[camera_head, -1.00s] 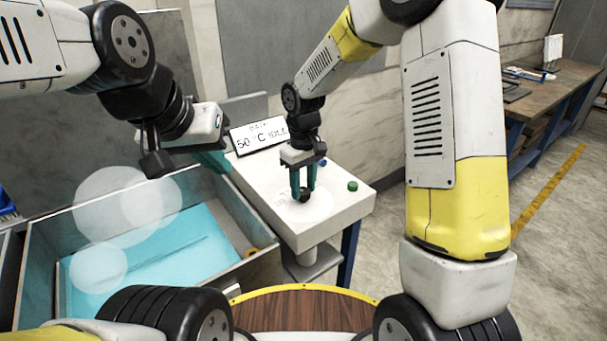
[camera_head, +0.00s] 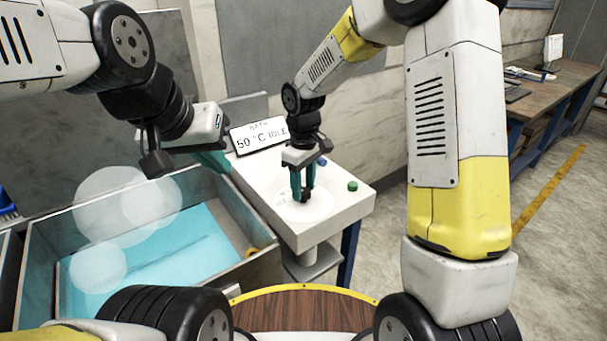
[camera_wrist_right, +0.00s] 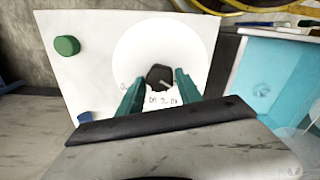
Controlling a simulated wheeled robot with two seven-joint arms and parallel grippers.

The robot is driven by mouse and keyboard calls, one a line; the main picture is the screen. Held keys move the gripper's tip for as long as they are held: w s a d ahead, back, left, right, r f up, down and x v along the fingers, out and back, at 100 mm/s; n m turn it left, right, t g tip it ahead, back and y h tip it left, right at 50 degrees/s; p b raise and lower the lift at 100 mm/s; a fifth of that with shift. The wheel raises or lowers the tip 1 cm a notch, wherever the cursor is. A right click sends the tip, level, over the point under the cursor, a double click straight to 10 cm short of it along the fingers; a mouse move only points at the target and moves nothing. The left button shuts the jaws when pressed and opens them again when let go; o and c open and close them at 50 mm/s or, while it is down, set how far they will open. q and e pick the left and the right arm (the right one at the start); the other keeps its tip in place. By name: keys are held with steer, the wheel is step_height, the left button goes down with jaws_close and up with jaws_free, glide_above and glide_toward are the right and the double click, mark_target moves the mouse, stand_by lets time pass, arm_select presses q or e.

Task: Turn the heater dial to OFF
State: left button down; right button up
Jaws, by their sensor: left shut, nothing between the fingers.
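The heater dial is a small dark knob on a white round plate, clear in the right wrist view (camera_wrist_right: 160,76). A pale pointer line shows on its top; labels beside it are too small to read surely. My right gripper (camera_head: 303,194) points down at the dial, and its teal fingers hide most of it in the head view.
The white panel (camera_head: 345,206) carries a green button (camera_head: 352,186) and a blue button (camera_head: 321,161). A sign behind it (camera_head: 258,137) reads BATH, 50 °C IDLE. A metal-walled bath of blue liquid (camera_head: 190,245) stands at left. A workbench (camera_head: 545,95) is at far right.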

mark_target(304, 191)
steer(key=shift+o, duration=1.2)
steer(key=shift+r, duration=3.95)
steer(key=s+d+r+m+t, duration=0.2)
steer(key=s+d+r+m, duration=0.2)
steer(key=s+d+r, duration=0.4)
steer(key=s+d+r+m+t+y, duration=0.1)
steer(key=s+d+r+m+t, duration=0.1)
steer(key=s, duration=0.4)
steer(key=s+d+r+m+t+y, duration=0.1)
steer(key=s+d+r+m+t, duration=0.1)
steer(key=s, duration=0.4)
steer(key=shift+d+m, duration=0.9)
steer(key=shift+d, duration=0.3)
steer(key=shift+r, duration=0.1)
